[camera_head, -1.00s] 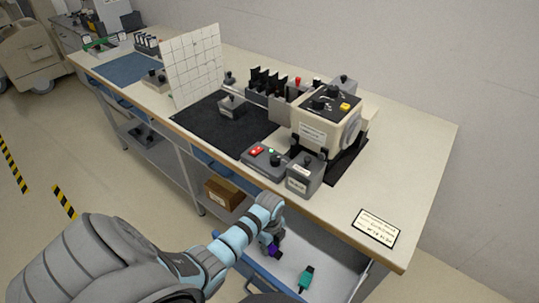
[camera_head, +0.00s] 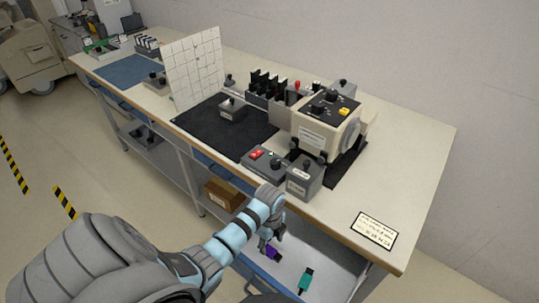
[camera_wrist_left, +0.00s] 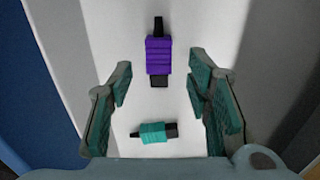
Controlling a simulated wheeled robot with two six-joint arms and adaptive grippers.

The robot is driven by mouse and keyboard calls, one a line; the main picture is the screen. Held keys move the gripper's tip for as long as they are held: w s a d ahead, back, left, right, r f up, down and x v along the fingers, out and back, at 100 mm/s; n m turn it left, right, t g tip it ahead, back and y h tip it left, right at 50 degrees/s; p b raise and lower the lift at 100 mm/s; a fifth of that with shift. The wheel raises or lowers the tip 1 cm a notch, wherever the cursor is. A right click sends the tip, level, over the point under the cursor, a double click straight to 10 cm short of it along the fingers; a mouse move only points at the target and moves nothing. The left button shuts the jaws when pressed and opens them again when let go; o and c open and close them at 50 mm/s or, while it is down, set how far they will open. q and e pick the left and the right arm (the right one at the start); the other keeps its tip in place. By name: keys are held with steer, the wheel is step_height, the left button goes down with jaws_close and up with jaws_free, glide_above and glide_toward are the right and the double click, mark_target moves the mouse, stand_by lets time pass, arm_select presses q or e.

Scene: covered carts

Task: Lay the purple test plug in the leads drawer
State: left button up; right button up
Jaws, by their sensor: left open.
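The purple test plug (camera_head: 273,253) lies on the pale floor of the open leads drawer (camera_head: 326,262). In the left wrist view the purple plug (camera_wrist_left: 159,56) lies lengthwise, beyond the fingertips, with a dark tip and a dark end. My left gripper (camera_head: 274,237) is just above it in the head view. Its two teal-padded fingers (camera_wrist_left: 162,84) are spread apart with nothing between them, and the plug appears clear of both. My right gripper is not in view.
A teal plug (camera_head: 306,279) also lies in the drawer, nearer the palm in the left wrist view (camera_wrist_left: 153,132). The workbench top (camera_head: 420,165) overhangs the drawer. A brown box (camera_head: 224,195) sits on the shelf to the left. Bare drawer floor shows around the plugs.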

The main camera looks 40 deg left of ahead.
mark_target(269, 250)
arm_select(q)
step_height(269, 250, up, 8)
steer(key=p, duration=0.1)
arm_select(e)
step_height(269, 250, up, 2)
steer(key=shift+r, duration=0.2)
arm_select(q)
steer(key=shift+s, duration=0.1)
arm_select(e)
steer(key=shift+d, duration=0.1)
